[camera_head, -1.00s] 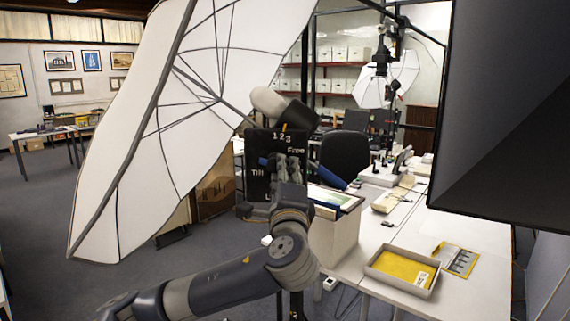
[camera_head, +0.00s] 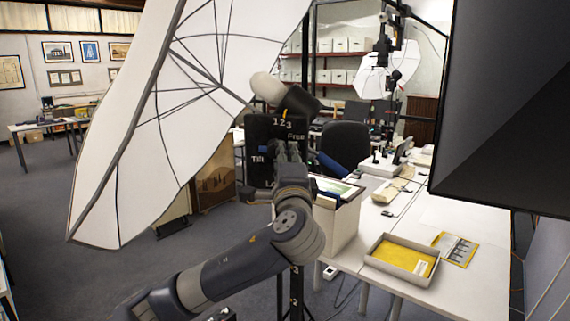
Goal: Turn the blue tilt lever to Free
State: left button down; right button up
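A black panel (camera_head: 257,133) on the light stand carries the marks "1 2 3" at the top, "Free" at the upper right and "Tilt" at the lower left. A short blue piece (camera_head: 264,149), which looks like part of the tilt lever, shows beside the "Tilt" mark. A longer blue bar (camera_head: 329,164) slants down to the right of my gripper; I cannot tell whether both are one lever. My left gripper (camera_head: 284,150) is in front of the panel, below "Free", and hides the middle. Its fingers are too small and dark to read. My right gripper is not in view.
A white umbrella (camera_head: 160,125) fills the left, and a large dark softbox (camera_head: 510,110) blocks the upper right. A white table (camera_head: 460,290) at right holds a grey tray (camera_head: 375,264). A box (camera_head: 335,222) stands behind my arm. Open floor lies at left.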

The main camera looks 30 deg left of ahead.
pick_arm(q)
jog(key=shift+r+n+g, duration=0.3)
jog(key=shift+r+n, duration=0.05)
jog(key=shift+n, duration=0.75)
jog(key=c, duration=1.6)
grip_release()
jog(key=shift+c, duration=0.2)
jog(key=shift+d+f, duration=0.1)
jog(key=shift+s+d+f, duration=0.1)
jog(key=shift+s+d, duration=0.15)
jog(key=v, duration=1.1)
jog(key=shift+f+b, duration=0.15)
jog(key=shift+b, duration=0.15)
